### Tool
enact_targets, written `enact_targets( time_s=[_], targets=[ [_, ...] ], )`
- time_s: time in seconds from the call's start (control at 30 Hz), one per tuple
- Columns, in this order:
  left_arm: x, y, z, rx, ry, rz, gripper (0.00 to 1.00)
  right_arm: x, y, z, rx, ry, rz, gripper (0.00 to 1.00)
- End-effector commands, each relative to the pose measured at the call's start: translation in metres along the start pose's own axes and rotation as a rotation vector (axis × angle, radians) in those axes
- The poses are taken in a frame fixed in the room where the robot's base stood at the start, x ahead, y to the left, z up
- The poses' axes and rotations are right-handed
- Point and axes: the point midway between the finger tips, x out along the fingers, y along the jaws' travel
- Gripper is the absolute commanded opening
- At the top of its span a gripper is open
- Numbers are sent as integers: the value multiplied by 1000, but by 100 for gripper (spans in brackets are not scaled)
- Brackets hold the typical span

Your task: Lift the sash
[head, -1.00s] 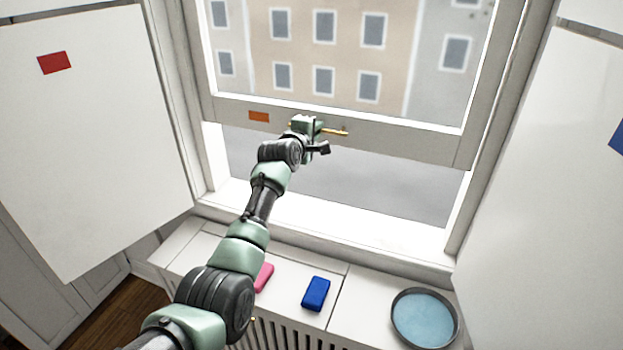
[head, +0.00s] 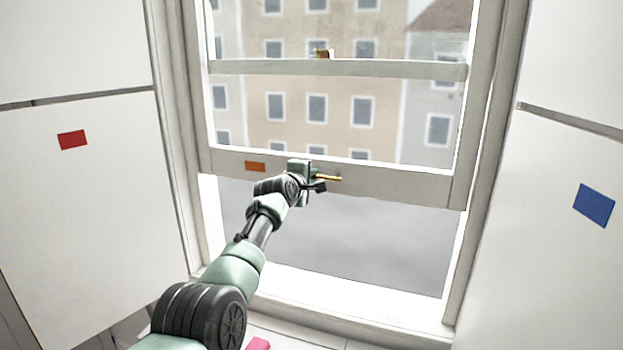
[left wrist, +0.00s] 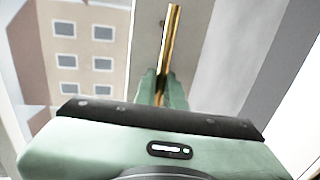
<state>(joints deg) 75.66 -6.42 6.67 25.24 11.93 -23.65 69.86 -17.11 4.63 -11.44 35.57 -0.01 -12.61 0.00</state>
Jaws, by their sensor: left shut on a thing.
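The white sash (head: 400,186) stands part-way up in the window frame, with an open gap below its bottom rail. An orange patch (head: 255,167) marks the left of that rail. A brass handle (head: 328,178) sits on the rail near its middle. My left gripper (head: 312,180) is shut on the brass handle, with part of the bar sticking out to the right. In the left wrist view the brass handle (left wrist: 171,40) runs up from between the fingers (left wrist: 162,88). My right gripper is not in view.
White shutter panels flank the window, the left one with a red patch (head: 72,139), the right one with a blue patch (head: 594,205). The white sill (head: 350,292) lies below the gap. A pink block (head: 258,344) shows at the bottom edge.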

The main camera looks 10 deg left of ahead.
Motion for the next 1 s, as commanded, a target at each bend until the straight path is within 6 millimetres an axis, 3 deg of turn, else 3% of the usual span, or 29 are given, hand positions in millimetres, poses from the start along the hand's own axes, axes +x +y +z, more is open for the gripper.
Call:
enact_targets(
  time_s=[0.03, 0.1, 0.63, 1.0],
  targets=[
    [-1, 7, -2, 1, 4, 14, 13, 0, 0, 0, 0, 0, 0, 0],
    [-1, 7, -2, 1, 4, 13, 32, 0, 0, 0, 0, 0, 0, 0],
    [-5, 2, 0, 1, 0, 7, 32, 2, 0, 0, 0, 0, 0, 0],
    [-38, 0, 0, 0, 2, 9, 32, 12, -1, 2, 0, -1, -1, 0]
  ],
)
